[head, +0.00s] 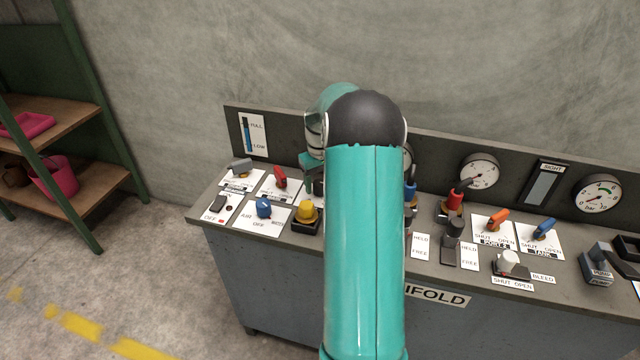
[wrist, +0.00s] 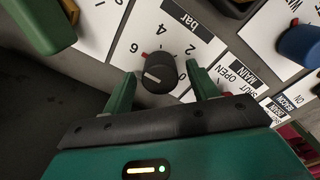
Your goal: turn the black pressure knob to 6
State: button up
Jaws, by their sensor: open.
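The black pressure knob (wrist: 160,72) is in the wrist view, on a white plate (wrist: 172,22) marked "bar" with 0, 2, 4 and 6 around it, seen upside down. A small red mark lies beside the 6. A short pale line shows on the knob's lower left, away from the 6; I cannot tell its exact reading. My gripper (wrist: 161,76) is open, with one green finger on each side of the knob and gaps between. Contact is not visible. In the head view my arm hides the knob and most of the gripper.
In the head view the grey console (head: 400,240) carries a yellow knob (head: 307,211), a blue knob (head: 264,208) and a red lever (head: 280,177) left of my arm.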

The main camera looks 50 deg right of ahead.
aim_at(320, 183)
notch_tip(320, 183, up, 13)
dwell(0.3)
jog(key=shift+a, duration=0.1)
dwell(0.4)
jog(key=s+a+r+n+t, duration=0.1)
jog(key=a+r, duration=0.2)
jog(key=a, duration=0.5)
jog(key=s+a+r+h, duration=0.15)
jog(key=a+r, duration=0.25)
jog(key=a, duration=0.4)
jog(key=s+a+r+n+t, duration=0.1)
jog(key=s+a+r, duration=0.15)
jog(key=a, duration=0.55)
jog(key=s+a+f+n+t+y, duration=0.1)
jog(key=s+a+f+t, duration=0.1)
jog(key=s+a, duration=1.2)
jog(key=shift+s+a+f+t, duration=0.25)
jog(key=shift+a+f+t, duration=0.15)
jog(key=shift+a+t, duration=0.6)
jog(key=shift+a+y, duration=0.2)
jog(key=shift+y, duration=0.05)
